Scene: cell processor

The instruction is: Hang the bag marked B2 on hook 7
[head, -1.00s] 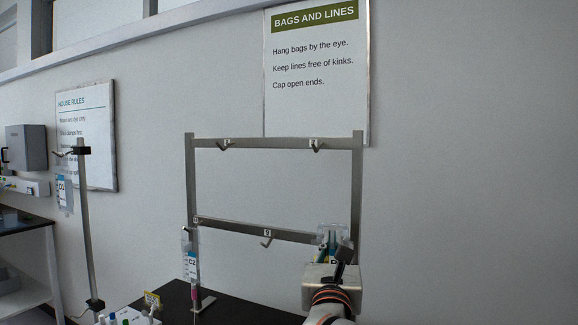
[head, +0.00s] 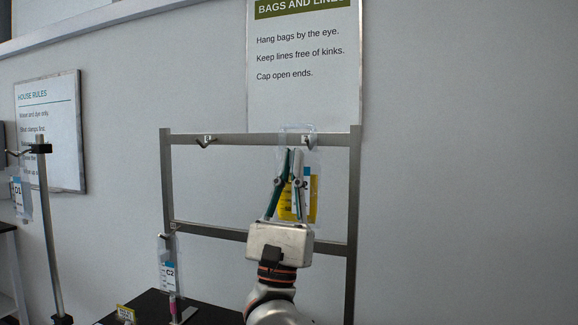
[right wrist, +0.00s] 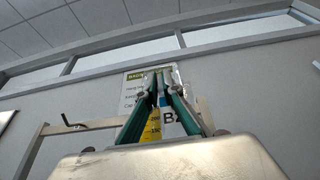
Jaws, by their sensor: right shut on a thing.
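My right gripper (head: 293,153) is raised in front of the upper bar of the rack, shut on a clear bag (head: 313,208) with a yellow panel and white label. The fingers partly cover the label; in the right wrist view the bag (right wrist: 152,130) shows a "B" and part of another character. The bag's clear top overlaps the upper right hook (head: 308,143). I cannot tell whether its eye is around that hook. The hook's number is too small to read. My left gripper is not in view.
Another hook (head: 206,141) is empty on the left of the upper bar (head: 250,140). Bag C2 (head: 167,274) hangs at the rack's lower left. Bag D1 (head: 20,198) hangs from a pole (head: 48,230) at the left. A dark bench (head: 215,314) is below.

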